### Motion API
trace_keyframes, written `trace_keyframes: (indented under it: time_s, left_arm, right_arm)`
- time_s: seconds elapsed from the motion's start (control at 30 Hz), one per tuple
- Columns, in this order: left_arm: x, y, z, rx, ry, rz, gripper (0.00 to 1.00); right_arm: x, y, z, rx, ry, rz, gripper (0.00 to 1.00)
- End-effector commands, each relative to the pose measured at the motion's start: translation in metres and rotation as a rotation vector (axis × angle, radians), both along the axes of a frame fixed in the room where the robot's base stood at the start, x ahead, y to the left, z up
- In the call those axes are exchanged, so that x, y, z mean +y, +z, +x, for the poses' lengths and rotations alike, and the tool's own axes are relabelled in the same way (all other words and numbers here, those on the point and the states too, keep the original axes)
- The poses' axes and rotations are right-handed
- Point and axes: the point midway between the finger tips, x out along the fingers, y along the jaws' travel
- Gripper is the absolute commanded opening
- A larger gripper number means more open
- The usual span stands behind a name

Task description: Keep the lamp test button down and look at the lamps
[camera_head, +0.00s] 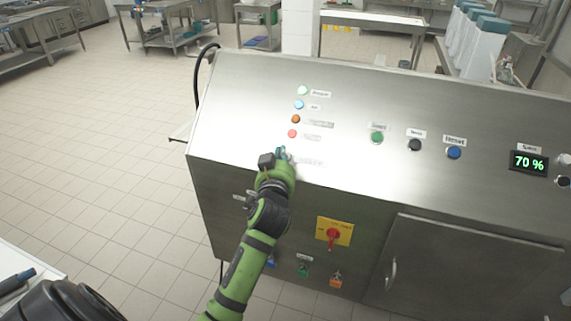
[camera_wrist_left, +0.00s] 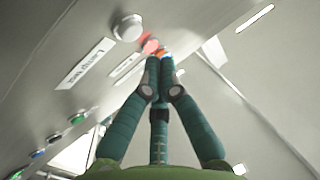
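The lamp test button (camera_wrist_left: 127,27) is a white round knob beside its "Lamp test" label (camera_wrist_left: 85,63) in the left wrist view. My left gripper (camera_wrist_left: 160,62) has its teal fingers closed together, with nothing seen between them. Its tips are to the right of the button in that view; I see no contact. In the head view my left gripper (camera_head: 281,153) is at the sloping panel below the lamp column and hides the button. The lamps there are pale green (camera_head: 303,90), light blue (camera_head: 299,104), orange (camera_head: 296,119) and red (camera_head: 292,133). The orange looks dullest. My right gripper is out of view.
Green (camera_head: 377,137), black (camera_head: 414,144) and blue (camera_head: 453,152) buttons sit farther right, then a display (camera_head: 528,163) reading 70 %. A red switch on a yellow plate (camera_head: 334,232) is on the front face. The tiled floor (camera_head: 110,150) at left is clear.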

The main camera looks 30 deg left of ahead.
Motion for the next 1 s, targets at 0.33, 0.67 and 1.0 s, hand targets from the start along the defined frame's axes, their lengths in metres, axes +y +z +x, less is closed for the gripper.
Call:
trace_keyframes:
  time_s: [0.33,0.67,1.0]
  left_arm:
    - [0.0026,-0.0115,0.0112,-0.001,0.000,0.000,0.00]
    - [0.0025,-0.0112,0.0110,0.000,0.000,-0.001,0.00]
    - [0.0026,-0.0114,0.0108,0.000,0.000,-0.001,0.00]
  right_arm:
    - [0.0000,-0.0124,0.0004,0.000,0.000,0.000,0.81]
    - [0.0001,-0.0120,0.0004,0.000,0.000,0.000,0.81]
    - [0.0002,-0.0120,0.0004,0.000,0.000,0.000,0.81]
